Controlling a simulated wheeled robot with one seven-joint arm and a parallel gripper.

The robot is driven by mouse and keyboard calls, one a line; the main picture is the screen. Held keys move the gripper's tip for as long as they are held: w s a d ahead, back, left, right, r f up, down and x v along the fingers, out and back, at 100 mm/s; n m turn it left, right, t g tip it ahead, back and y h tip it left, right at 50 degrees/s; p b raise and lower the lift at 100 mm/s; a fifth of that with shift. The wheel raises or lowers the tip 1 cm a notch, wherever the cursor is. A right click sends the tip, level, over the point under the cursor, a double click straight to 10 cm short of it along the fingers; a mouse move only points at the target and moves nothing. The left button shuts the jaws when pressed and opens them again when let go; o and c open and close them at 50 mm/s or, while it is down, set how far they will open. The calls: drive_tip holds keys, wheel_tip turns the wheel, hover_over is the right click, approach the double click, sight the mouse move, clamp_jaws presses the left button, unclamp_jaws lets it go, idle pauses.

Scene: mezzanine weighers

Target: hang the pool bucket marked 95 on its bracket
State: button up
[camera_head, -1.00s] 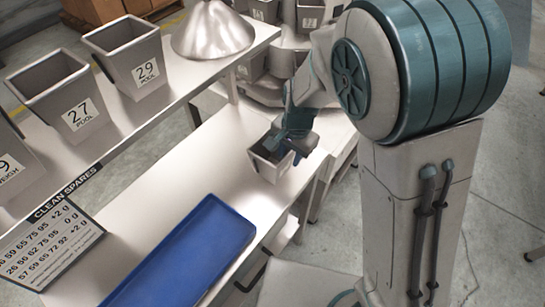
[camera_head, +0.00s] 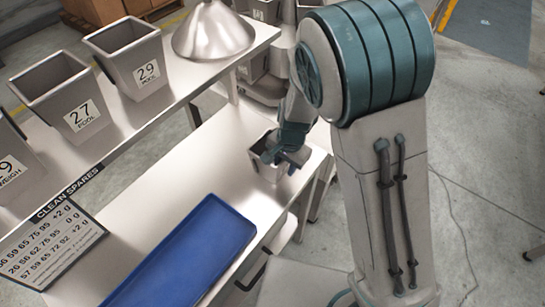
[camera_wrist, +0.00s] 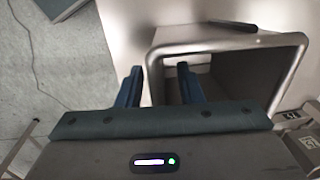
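A grey open-topped bucket (camera_head: 258,146) stands on the lower bench, partly hidden by my gripper. In the head view no number on it can be read. My gripper (camera_head: 287,163) is at its right side. In the wrist view the bucket (camera_wrist: 270,45) opens towards the camera. My gripper (camera_wrist: 161,87) has one finger outside the left wall and one inside the mouth. A gap shows between the fingers, with the rim between them. No bracket can be made out clearly.
Buckets marked 29 (camera_head: 148,73) and 27 (camera_head: 83,116) stand on the upper shelf, with a metal cone (camera_head: 212,32) beyond. A blue tray (camera_head: 192,256) lies on the lower bench (camera_head: 165,205). A CLEAN SPARES sign (camera_head: 52,243) is at the left.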

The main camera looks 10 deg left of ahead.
drive_tip(key=shift+f, duration=0.2)
idle(0.3)
clamp_jaws()
